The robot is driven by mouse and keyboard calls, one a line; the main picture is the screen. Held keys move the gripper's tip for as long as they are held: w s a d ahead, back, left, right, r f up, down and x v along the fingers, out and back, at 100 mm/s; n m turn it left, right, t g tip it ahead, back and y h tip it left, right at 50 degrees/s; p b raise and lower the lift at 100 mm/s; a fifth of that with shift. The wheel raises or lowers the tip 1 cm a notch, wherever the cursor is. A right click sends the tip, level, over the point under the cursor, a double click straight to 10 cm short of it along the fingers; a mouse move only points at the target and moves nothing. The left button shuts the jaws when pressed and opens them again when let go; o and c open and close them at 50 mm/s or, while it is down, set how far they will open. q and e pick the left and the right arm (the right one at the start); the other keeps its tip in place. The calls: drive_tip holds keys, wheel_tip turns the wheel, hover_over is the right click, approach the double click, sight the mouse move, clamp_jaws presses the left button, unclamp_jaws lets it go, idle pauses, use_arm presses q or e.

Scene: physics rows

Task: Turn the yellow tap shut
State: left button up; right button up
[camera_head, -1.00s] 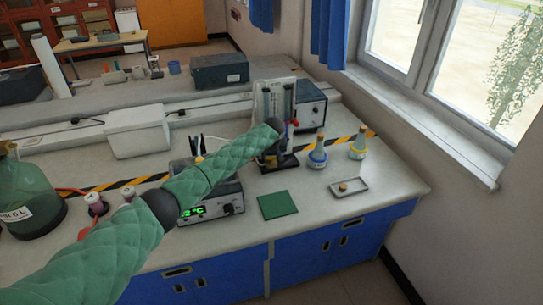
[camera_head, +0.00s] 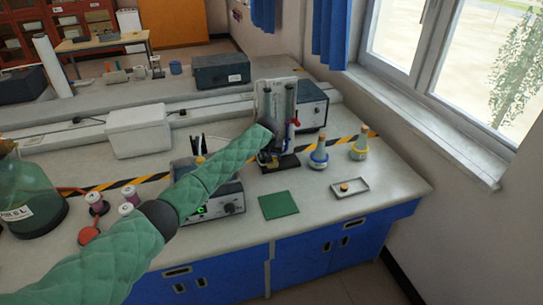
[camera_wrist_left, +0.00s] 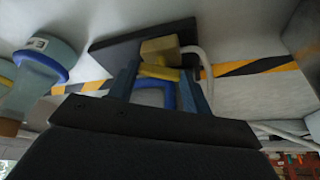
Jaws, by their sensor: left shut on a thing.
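The yellow tap (camera_wrist_left: 160,73) shows in the left wrist view, below a brass-coloured block (camera_wrist_left: 160,49). My left gripper (camera_wrist_left: 162,82) has its two fingers on either side of the tap and is shut on it. How far the tap is turned is hard to tell. In the head view my left arm, in a green padded sleeve, reaches to the tube stand (camera_head: 276,115), which has a dark base. The end of the arm covers part of the stand's lower half, so the tap's outline is unclear there. My right gripper does not show.
Two flasks (camera_head: 319,155) (camera_head: 359,146) stand right of the stand. A small tray (camera_head: 350,188) and a green mat (camera_head: 278,205) lie in front. A box with a green display (camera_head: 226,203) sits under my arm. A large green bottle (camera_head: 28,195) stands at left.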

use_arm(q)
drive_tip(key=o, duration=1)
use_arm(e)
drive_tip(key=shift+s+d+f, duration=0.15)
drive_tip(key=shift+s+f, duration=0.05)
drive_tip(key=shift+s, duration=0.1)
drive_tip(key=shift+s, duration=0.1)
use_arm(q)
drive_tip(key=shift+r, duration=0.15)
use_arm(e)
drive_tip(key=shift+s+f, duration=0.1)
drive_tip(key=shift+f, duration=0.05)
use_arm(q)
drive_tip(key=shift+s+r, duration=0.15)
drive_tip(key=shift+r, duration=0.1)
drive_tip(key=shift+s+a+r+b, duration=0.1)
drive_tip(key=shift+s+r+b, duration=0.1)
drive_tip(key=shift+r+b, duration=0.3)
drive_tip(key=shift+b+v, duration=0.8)
drive_tip(key=shift+v, duration=2.15)
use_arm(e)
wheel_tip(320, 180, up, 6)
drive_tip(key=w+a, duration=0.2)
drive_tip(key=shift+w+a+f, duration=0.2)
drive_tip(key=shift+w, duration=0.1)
